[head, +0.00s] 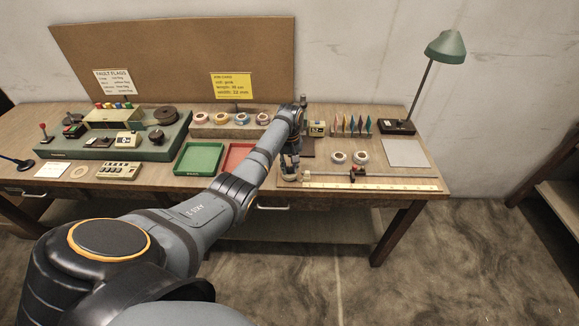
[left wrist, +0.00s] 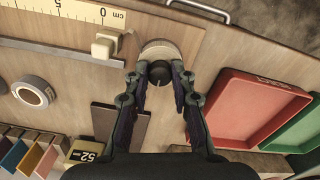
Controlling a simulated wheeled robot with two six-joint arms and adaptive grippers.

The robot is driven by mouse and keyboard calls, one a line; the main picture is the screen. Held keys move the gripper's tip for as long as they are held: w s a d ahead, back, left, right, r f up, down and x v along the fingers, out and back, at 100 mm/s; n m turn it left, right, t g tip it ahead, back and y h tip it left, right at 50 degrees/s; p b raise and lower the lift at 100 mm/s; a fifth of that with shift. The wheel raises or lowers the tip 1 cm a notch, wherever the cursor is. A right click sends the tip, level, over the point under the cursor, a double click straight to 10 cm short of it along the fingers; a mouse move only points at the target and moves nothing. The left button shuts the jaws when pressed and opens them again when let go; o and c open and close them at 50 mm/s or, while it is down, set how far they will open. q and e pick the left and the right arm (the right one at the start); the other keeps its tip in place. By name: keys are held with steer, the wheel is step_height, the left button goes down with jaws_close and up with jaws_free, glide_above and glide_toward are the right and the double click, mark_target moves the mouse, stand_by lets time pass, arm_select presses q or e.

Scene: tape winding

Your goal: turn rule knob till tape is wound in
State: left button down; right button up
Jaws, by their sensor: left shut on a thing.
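The rule (head: 372,185) is a pale strip with a scale along the table's front right edge; its cm end (left wrist: 88,10) shows in the left wrist view. At its left end, the dark round knob (left wrist: 159,73) sits on a beige round housing (left wrist: 163,48). My left gripper (left wrist: 159,78) has one finger on each side of the knob and is shut on it. In the head view, the left gripper (head: 290,172) reaches down at the rule's left end and hides the knob. No wound tape is clearly visible. My right gripper is not in view.
A red tray (head: 238,157) and a green tray (head: 199,158) lie left of the gripper. A pale block (left wrist: 105,43) stands close to the housing. Two tape rolls (head: 360,157) lie behind the rule. A lamp (head: 446,47) stands at the right, beside a grey pad (head: 405,153).

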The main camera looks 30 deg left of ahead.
arm_select(q)
steer(key=shift+r+m+p, duration=0.2)
steer(key=shift+m+p, duration=0.65)
steer(key=shift+m, duration=0.15)
steer(key=m+p, duration=0.1)
steer(key=m, duration=0.1)
steer(key=shift+m, duration=0.4)
steer(key=m+p, duration=0.1)
steer(key=m, duration=0.2)
steer(key=shift+a+m+p, duration=0.1)
steer(key=shift+m+p, duration=0.2)
steer(key=m, duration=0.4)
steer(key=shift+f+p, duration=0.1)
steer(key=shift+p, duration=0.3)
steer(key=m, duration=0.8)
steer(key=shift+w+m, duration=0.1)
steer(key=shift+m, duration=0.2)
steer(key=m, duration=0.4)
steer(key=shift+m, duration=2.2)
